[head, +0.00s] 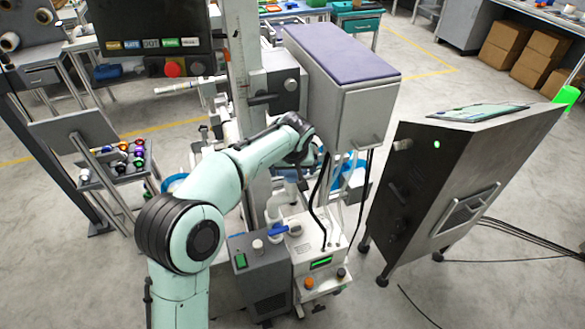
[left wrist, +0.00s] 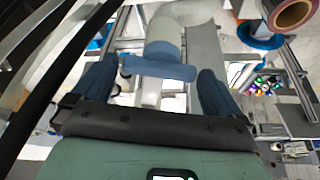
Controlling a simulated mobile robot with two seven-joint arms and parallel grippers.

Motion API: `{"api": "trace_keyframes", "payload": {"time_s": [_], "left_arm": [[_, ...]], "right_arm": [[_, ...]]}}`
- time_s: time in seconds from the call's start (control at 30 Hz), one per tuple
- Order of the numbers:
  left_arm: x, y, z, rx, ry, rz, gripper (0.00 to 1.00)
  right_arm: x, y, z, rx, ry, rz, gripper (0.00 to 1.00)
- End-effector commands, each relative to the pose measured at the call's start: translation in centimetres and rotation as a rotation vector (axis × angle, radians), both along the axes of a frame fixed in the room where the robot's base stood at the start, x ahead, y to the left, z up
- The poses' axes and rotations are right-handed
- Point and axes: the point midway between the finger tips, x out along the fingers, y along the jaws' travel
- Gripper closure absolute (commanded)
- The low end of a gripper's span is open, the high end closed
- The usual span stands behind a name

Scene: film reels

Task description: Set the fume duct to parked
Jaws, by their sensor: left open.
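A pale elbow pipe (head: 275,207), which looks like the fume duct, rises from a grey box unit, with a blue lever (head: 279,230) across its base. In the left wrist view, a pale pipe (left wrist: 163,35) with a blue crossbar (left wrist: 158,67) shows beyond and between my fingers; it seems to be the same part. My left gripper (left wrist: 156,88) is open with nothing held. In the head view its wrist is above the pipe, and the arm partly hides the fingers. I cannot tell whether the fingers touch the crossbar. My right gripper is not in view.
A grey box with a purple top (head: 342,52) stands just right of my wrist, with black cables hanging below. A white unit with knobs (head: 320,262) stands beside the pipe. A dark cabinet (head: 455,175) stands at right. A rack of colored reels (head: 125,160) is at left.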

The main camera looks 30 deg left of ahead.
Motion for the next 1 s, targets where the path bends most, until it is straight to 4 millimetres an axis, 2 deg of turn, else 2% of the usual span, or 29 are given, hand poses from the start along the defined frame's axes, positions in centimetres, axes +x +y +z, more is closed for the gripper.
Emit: {"api": "trace_keyframes", "payload": {"time_s": [0.07,0.1,0.3,0.67,1.0], "left_arm": [[0.0,0.0,0.0,0.000,0.000,0.000,0.00],[0.0,0.0,0.0,0.000,0.000,0.000,0.03],[0.0,0.0,0.0,0.000,0.000,0.000,0.66],[-0.1,0.2,0.1,0.000,0.000,-0.061,0.66],[-0.2,0.4,0.2,-0.001,-0.001,-0.313,0.66]], "right_arm": [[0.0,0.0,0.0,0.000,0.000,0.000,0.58],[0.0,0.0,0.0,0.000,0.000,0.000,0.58],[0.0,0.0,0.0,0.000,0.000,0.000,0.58],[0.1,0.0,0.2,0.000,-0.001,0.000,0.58],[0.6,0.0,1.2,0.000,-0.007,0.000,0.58]]}}
